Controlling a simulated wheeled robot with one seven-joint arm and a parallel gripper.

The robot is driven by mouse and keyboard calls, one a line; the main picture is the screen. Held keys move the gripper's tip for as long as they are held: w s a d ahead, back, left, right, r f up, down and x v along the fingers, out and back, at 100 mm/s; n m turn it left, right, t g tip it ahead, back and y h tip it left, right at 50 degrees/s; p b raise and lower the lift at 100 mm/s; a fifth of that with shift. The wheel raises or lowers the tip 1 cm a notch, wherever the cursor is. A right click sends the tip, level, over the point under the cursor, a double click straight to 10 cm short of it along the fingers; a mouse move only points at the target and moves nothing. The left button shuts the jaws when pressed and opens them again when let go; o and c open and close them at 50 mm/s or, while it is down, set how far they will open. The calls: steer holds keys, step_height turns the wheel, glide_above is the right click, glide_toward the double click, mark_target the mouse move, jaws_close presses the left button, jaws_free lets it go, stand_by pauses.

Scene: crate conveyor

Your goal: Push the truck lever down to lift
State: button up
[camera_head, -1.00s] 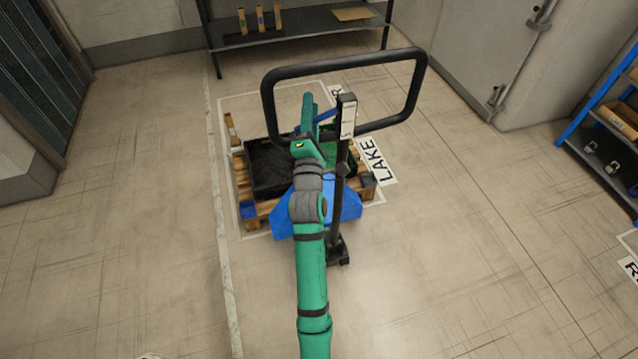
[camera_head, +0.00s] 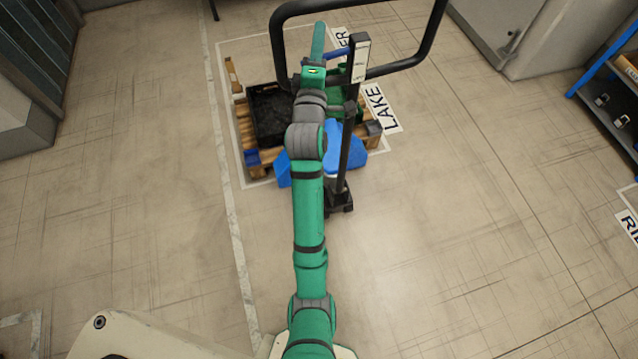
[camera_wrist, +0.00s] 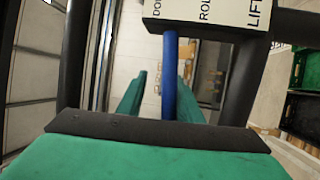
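The pallet truck has a blue body (camera_head: 352,162), a dark upright post and a large black loop handle (camera_head: 440,25). A white label box (camera_head: 359,60) sits on the post; in the wrist view it (camera_wrist: 215,12) reads ROLL and LIFT, with a further word partly cut off. The blue lever (camera_head: 337,53) sticks out beside the box. In the wrist view the lever (camera_wrist: 170,75) runs down from the box, close to the right finger. My gripper (camera_wrist: 158,92) is open, its two green fingers apart. I cannot tell whether a finger touches the lever.
A wooden pallet (camera_head: 245,135) carries a black crate (camera_head: 270,112) and a green crate, partly hidden. A floor label (camera_head: 383,108) reads LAKE. A blue-framed shelf (camera_head: 600,95) stands at the right. The floor to the left and right is clear.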

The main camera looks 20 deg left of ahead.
steer(key=v, duration=1.1)
steer(key=s+d+f+m+g, duration=0.1)
steer(key=s+d+f+m, duration=0.3)
steer(key=s+f, duration=0.3)
steer(key=s+d+f+m+g+h, duration=0.1)
steer(key=s+d+f+m, duration=0.3)
steer(key=s+f, duration=0.3)
steer(key=shift+s+d+f, duration=0.35)
steer(key=shift+d+f, duration=0.5)
steer(key=shift+f, duration=0.5)
